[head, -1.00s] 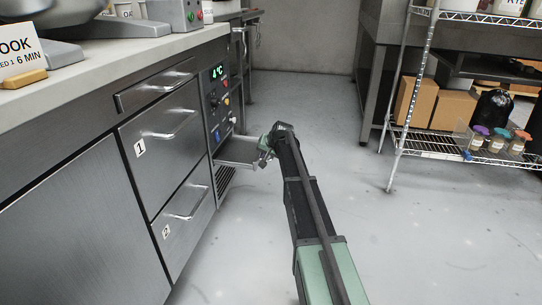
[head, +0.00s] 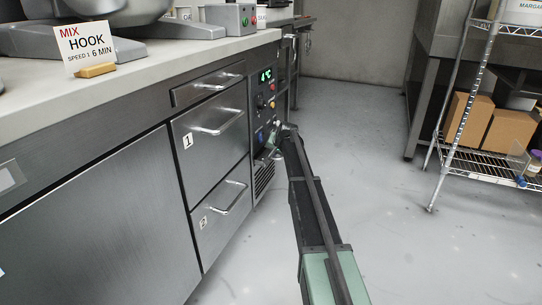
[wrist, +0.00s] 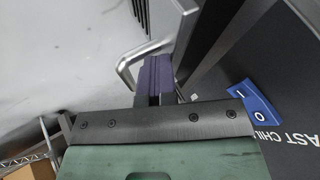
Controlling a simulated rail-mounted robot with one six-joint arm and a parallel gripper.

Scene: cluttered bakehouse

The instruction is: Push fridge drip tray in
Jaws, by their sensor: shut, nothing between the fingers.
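The fridge drip tray (head: 262,158) is at the lower right of the metal counter fridge, under the control panel, largely hidden by my arm and gripper. My gripper (head: 272,150) is at the tray front.
The control panel (head: 266,100) has a green display and knobs. A blue I/O switch (wrist: 255,101) is right of my fingers. Drawers 1 (head: 212,128) and 2 (head: 222,212) are shut. A wire shelf (head: 490,165) with boxes stands right. The floor between is clear.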

